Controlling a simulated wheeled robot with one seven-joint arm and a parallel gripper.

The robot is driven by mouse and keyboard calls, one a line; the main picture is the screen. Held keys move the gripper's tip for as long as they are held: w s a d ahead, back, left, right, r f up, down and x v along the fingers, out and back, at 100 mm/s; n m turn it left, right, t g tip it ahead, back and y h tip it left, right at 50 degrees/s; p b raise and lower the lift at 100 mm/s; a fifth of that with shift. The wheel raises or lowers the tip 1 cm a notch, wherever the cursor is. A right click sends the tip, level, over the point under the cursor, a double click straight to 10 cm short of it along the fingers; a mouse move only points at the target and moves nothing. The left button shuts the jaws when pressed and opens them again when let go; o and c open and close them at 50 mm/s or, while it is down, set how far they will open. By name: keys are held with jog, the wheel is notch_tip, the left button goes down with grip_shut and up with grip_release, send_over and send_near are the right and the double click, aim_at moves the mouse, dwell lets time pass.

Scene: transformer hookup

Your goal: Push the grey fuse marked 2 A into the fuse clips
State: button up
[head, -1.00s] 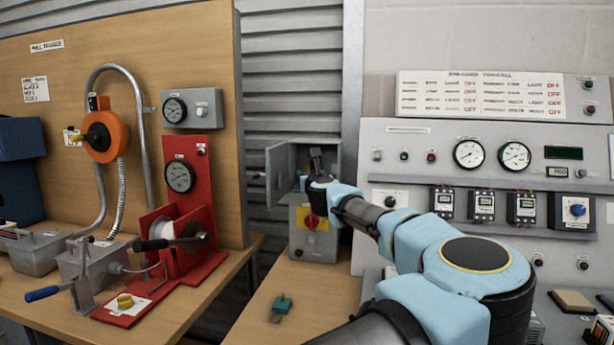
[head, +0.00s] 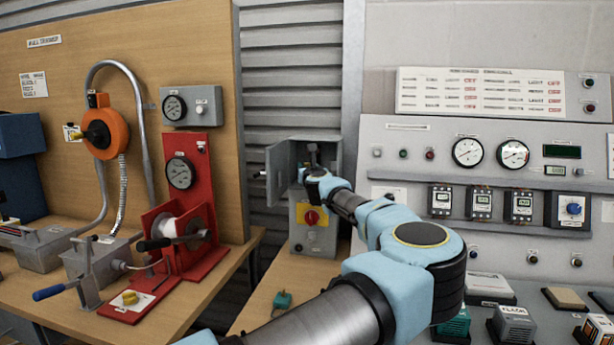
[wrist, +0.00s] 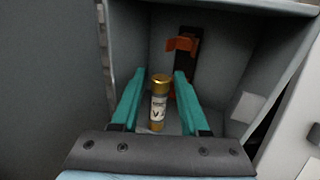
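In the wrist view a fuse (wrist: 159,103) with a gold cap and a pale label stands between the two teal fingers of my gripper (wrist: 160,76). Narrow gaps show on both sides of it, so the fingers look open around it. Its label is too blurred to read. The fuse clips (wrist: 183,45), orange on a dark upright base, are on the back wall of the grey box, beyond the fingertips and slightly right. The fuse is apart from the upper clip; the lower clip is partly hidden. In the head view my gripper (head: 312,172) is at the box opening.
The grey box (head: 329,160) has its door (head: 279,172) open to the left. Its side walls leave little room around my gripper. A red-knobbed switch unit (head: 312,218) is below it. A teal object (head: 282,300) lies on the bench. An instrument panel (head: 400,145) stands right.

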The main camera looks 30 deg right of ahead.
grip_shut()
jog(key=shift+r, duration=0.2)
dwell(0.4)
jog(key=shift+r+b, duration=0.6)
jog(key=b+v, duration=0.6)
jog(key=v, duration=1.1)
jog(key=w+d+r+n+t+y+p, duration=0.1)
jog(key=w+d+r+n+y+p, duration=0.1)
jog(key=w+y, duration=0.5)
jog(key=shift+w+d+n+p, duration=0.5)
jog(key=shift+w+n+p, duration=0.75)
jog(key=shift+w, duration=0.8)
